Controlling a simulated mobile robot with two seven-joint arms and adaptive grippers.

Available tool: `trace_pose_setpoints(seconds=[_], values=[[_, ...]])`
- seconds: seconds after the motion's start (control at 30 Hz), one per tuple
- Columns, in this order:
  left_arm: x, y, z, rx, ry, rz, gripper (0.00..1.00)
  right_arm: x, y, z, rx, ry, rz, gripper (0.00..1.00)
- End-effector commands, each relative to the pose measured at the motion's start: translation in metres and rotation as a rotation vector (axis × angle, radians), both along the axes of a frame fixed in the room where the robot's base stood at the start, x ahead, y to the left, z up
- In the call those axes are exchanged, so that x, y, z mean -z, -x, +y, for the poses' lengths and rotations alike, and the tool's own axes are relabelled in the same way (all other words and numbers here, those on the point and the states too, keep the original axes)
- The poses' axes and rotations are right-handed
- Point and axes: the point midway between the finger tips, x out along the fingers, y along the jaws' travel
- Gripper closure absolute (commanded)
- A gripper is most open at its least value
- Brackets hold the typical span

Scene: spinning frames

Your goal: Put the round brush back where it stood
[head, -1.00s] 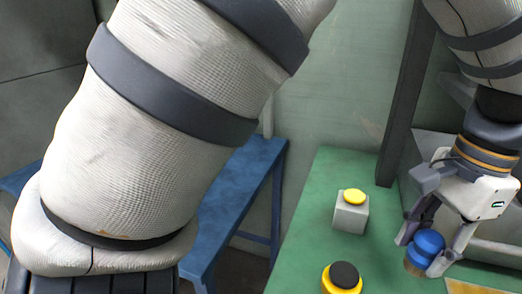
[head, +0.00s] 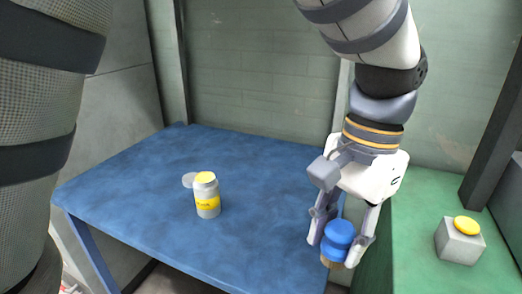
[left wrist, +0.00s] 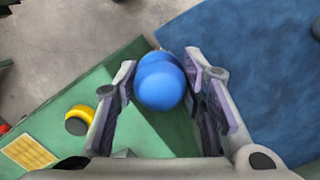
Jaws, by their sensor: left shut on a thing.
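The round brush (head: 338,243) has a blue knobbed handle and a brownish lower part. My left gripper (head: 341,250) is shut on it, with one finger on each side. The brush looks upright, in front of where the blue table and the green table meet; its height above them is hard to tell. In the left wrist view the brush's blue handle (left wrist: 160,84) shows between the fingers and hides its lower part. My right gripper is not in view.
A grey box with yellow button (head: 460,240) stands on the green table (head: 415,240). A yellow-and-black button (left wrist: 79,119) shows in the wrist view.

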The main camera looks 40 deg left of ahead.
Motion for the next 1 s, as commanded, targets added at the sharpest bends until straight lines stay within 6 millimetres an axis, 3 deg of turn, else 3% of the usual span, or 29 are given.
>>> trace_pose_setpoints(seconds=[0.03,0.17,0.4,0.5,0.67,0.8,0.9,1.0], values=[[-0.007,0.0,-0.001,0.002,-0.003,-0.019,0.89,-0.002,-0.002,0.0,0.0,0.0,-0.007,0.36],[-0.002,-0.006,0.011,-0.004,-0.002,-0.02,0.89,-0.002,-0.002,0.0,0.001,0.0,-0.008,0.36],[0.034,-0.039,0.079,-0.006,0.0,-0.016,0.89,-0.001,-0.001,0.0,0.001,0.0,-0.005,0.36],[0.059,-0.047,0.096,-0.004,-0.001,-0.006,0.89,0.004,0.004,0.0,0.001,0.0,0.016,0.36],[0.078,-0.054,0.11,-0.002,-0.002,-0.009,0.89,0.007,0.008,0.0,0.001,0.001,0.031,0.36],[0.104,-0.061,0.127,-0.003,-0.001,-0.005,0.89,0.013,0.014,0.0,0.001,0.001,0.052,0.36],[0.122,-0.061,0.125,0.0,-0.002,-0.007,0.89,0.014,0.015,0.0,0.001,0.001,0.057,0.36],[0.127,-0.061,0.125,-0.001,-0.002,-0.013,0.89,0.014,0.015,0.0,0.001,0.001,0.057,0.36]])
